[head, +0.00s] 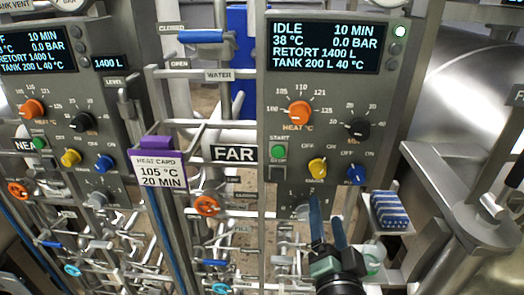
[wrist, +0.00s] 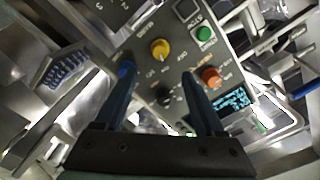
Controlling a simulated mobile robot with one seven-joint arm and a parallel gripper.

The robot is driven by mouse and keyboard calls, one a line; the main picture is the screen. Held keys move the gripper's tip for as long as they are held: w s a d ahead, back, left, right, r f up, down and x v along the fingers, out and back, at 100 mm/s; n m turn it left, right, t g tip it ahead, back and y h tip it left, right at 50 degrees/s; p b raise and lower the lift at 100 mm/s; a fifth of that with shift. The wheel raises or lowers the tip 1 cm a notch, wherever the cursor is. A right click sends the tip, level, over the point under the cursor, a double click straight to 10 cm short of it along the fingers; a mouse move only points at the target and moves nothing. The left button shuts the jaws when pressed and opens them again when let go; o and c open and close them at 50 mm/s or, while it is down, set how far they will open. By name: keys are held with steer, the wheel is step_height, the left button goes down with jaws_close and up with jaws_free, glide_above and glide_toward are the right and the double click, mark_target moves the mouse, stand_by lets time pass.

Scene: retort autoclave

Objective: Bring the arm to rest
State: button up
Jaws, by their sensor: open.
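My gripper (head: 328,222) is at the lower middle right of the head view, in front of the lower part of the far control panel (head: 283,170). Its two blue fingers are open and parted, with nothing seen between them. In the wrist view the open fingers (wrist: 160,88) reach toward the same panel, with the yellow knob (wrist: 160,48), the black knob (wrist: 164,96) and the orange heat knob (wrist: 211,77) beyond them. The blue knob (head: 356,175) is just above the gripper in the head view.
A second panel (head: 110,140) stands at left. A heat card (head: 158,172) reading 105 °C, 20 MIN hangs between the panels. A blue-bristled brush (head: 389,210) lies on a shelf right of my gripper. Pipes and valve handles (head: 207,206) crowd the lower left. A large steel vessel (head: 475,90) fills the right.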

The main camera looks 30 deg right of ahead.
steer(key=w+a+r+n+t+y+b, duration=0.1)
steer(key=w+a+r+n+t+y, duration=0.15)
steer(key=a+r, duration=0.6)
steer(key=w+a+r+n+t+y+b, duration=0.1)
steer(key=w+a+r+n+t, duration=0.4)
steer(key=r, duration=0.6)
steer(key=s+a+r+n+t+y+b, duration=0.1)
steer(key=s+a+r+n+t+y, duration=0.1)
steer(key=s+a+r+n, duration=0.2)
steer(key=s+a+r+n+t+y, duration=0.2)
steer(key=s+a+r, duration=0.4)
steer(key=a+r, duration=0.5)
steer(key=shift+s+a+r+n+y+b, duration=0.15)
steer(key=shift+s+r+n+y+b, duration=0.3)
steer(key=shift+n+y, duration=0.45)
steer(key=shift+w+t, duration=0.15)
steer(key=shift+t, duration=0.1)
